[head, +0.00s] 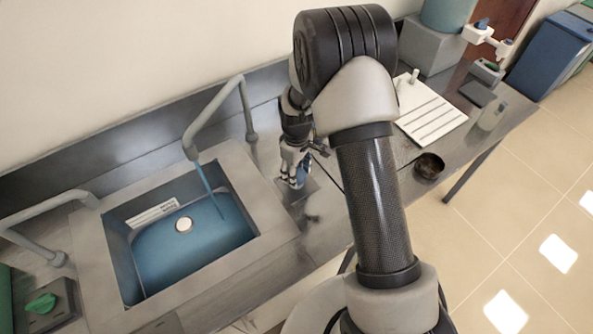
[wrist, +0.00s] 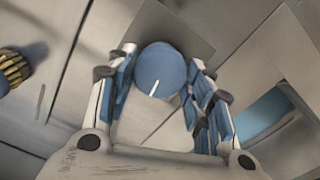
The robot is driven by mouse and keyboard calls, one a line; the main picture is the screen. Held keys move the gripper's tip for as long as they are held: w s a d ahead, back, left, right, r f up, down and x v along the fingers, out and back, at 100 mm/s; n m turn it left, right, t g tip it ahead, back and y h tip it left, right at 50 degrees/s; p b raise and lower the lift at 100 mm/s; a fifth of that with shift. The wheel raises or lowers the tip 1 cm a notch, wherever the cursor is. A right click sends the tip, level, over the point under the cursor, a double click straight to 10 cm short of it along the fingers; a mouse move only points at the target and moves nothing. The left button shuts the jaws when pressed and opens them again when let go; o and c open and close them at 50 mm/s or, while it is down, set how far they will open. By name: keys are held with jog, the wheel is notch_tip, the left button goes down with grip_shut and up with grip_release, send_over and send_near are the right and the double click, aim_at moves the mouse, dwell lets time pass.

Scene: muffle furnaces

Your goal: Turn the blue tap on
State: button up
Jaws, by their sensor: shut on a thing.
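The blue tap is a round blue knob (wrist: 158,72) with a white line on its face, seen in the wrist view. My gripper (wrist: 162,58) has its blue-padded fingers on both sides of the knob and is shut on it. In the head view my gripper (head: 293,178) points down at the counter just right of the sink; it mostly hides the knob there. A blue water stream (head: 208,187) runs from the right-hand spout (head: 215,105) into the sink basin (head: 270,208), where blue water lies.
A second spout (head: 40,215) and a green tap (head: 42,303) are left of the sink. A white ridged board (head: 432,122), a dark bowl (head: 429,166) and a pale bottle (head: 491,116) stand on the counter to the right. A ribbed gold object (wrist: 14,70) shows in the wrist view.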

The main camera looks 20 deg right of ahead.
jog(key=n, duration=0.4)
jog(key=shift+n, duration=0.4)
dwell(0.4)
jog(key=o, duration=1)
jog(key=shift+o, duration=0.2)
notch_tip(320, 180, up, 12)
